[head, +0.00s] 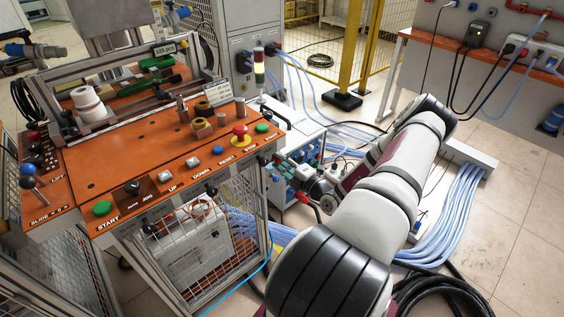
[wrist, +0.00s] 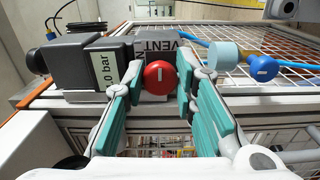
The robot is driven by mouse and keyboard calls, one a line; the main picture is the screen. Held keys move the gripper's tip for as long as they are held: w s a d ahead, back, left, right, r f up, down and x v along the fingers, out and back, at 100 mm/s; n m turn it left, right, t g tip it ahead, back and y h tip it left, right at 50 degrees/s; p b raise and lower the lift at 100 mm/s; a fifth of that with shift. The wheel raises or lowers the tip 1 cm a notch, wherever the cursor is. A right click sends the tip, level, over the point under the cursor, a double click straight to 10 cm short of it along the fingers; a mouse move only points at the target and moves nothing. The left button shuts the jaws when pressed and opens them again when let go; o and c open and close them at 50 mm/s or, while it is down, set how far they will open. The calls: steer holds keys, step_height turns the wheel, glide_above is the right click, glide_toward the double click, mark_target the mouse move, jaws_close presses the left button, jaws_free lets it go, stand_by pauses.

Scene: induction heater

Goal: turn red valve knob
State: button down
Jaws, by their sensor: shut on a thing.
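The red valve knob (wrist: 159,75) is round with a pale bar mark on its face, in the middle of the wrist view. My gripper (wrist: 161,80) has teal-padded fingers, one on each side of the knob, and is shut on it. Behind the knob is a white label reading "VENT" (wrist: 154,48), partly covered. In the head view my arm reaches down to the right of the orange console, and I cannot clearly make out the knob or fingertips there.
A black block with a "0 bar" display (wrist: 105,72) is left of the knob. A blue knob (wrist: 262,68) and a pale cyan cylinder (wrist: 223,55) are to its right. The orange console (head: 140,165) stands left of my arm. Blue hoses (head: 455,210) run along the floor.

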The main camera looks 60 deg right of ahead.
steer(key=c, duration=1.3)
jaws_free()
steer(key=shift+d, duration=0.1)
